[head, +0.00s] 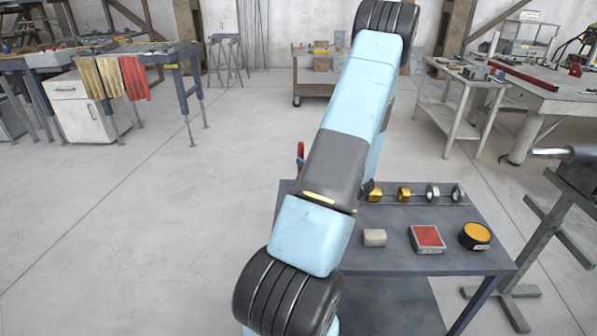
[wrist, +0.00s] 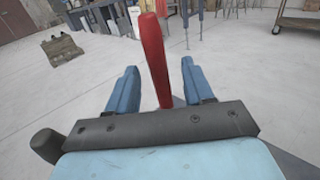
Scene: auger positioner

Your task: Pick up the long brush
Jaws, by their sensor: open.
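A long red handle (wrist: 155,60) stands upright between the two blue fingers of my gripper (wrist: 159,70) in the wrist view. It looks like part of the long brush, but no bristles show and its lower end is hidden behind the gripper's dark palm bar. The fingers are open, with a visible gap on each side of the handle. In the head view a small red piece (head: 300,156) shows just left of my arm, at the far left corner of the table; the rest of it and my gripper are hidden behind the arm.
The dark table (head: 455,225) holds a grey block (head: 374,237), a red-topped box (head: 427,237), a round yellow-topped tin (head: 475,236) and a rack of several rings (head: 404,195). A grey stand (head: 565,215) is at the right. The floor on the left is clear.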

